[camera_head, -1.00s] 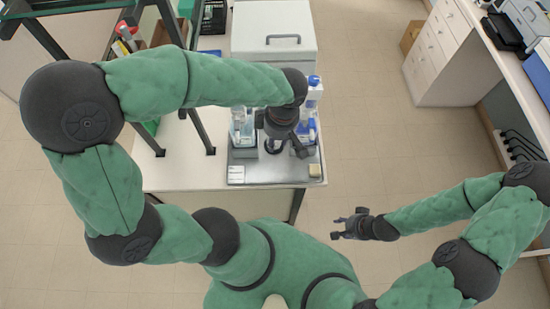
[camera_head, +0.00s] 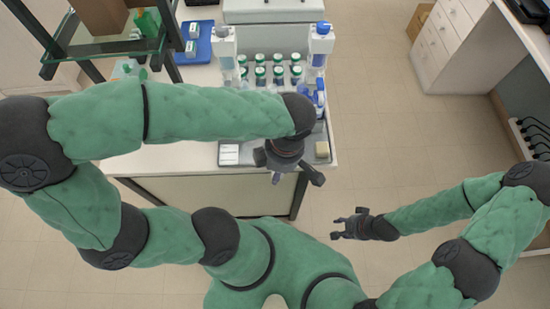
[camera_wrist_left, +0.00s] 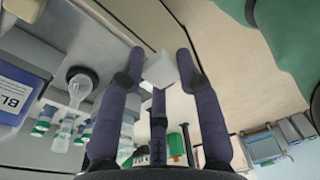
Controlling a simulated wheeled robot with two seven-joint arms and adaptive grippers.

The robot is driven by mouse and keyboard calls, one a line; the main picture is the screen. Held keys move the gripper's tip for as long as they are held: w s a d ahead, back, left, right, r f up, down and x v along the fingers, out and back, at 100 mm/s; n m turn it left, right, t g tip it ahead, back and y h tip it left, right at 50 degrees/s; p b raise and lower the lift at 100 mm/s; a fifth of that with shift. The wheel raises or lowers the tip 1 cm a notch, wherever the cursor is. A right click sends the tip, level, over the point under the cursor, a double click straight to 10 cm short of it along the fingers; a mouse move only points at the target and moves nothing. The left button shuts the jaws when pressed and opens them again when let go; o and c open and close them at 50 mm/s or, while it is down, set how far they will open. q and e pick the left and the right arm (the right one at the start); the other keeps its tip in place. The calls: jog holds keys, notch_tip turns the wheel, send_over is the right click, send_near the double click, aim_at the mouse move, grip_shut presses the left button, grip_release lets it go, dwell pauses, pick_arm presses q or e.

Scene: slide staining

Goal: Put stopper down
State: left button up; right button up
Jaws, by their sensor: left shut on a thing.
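My left gripper (camera_head: 290,175) is over the front edge of the bench, pointing down in the head view. In the left wrist view its dark fingers (camera_wrist_left: 160,85) are shut on a small pale, block-like piece (camera_wrist_left: 161,68), which I take to be the stopper. The piece sits at the fingertips; in the head view the gripper hides it. My right gripper (camera_head: 350,225) is open and empty, over the floor right of the bench.
A grey tray (camera_head: 260,158) at the bench front bears a white label card (camera_head: 229,153) and a tan block (camera_head: 322,149). Behind stand several green-capped bottles (camera_head: 277,72) and a blue-capped bottle (camera_head: 320,45). A glass shelf (camera_head: 105,48) stands at left. My left arm hides part of the bench.

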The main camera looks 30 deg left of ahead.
pick_arm(q)
jog(key=shift+s+d+f+b, duration=0.1)
jog(key=shift+s+f+b, duration=0.25)
jog(key=shift+f, duration=0.25)
jog(key=shift+w+f, duration=0.15)
jog(key=shift+w, duration=0.1)
jog(key=w+a+f+b, duration=0.1)
jog(key=w+a+f, duration=0.1)
jog(key=w+f, duration=0.1)
jog(key=w+a+f+b, duration=0.1)
jog(key=w+a+f, duration=0.1)
jog(key=w+f, duration=0.1)
jog(key=w+a+f+b, duration=0.2)
jog(key=w+a, duration=0.1)
jog(key=w, duration=0.2)
jog(key=shift+f, duration=0.4)
jog(key=shift+w+f, duration=0.1)
jog(key=shift+f, duration=0.15)
jog(key=shift+w+a+f+b, duration=0.15)
jog(key=shift+f+b, duration=0.55)
jog(key=shift+f, duration=1)
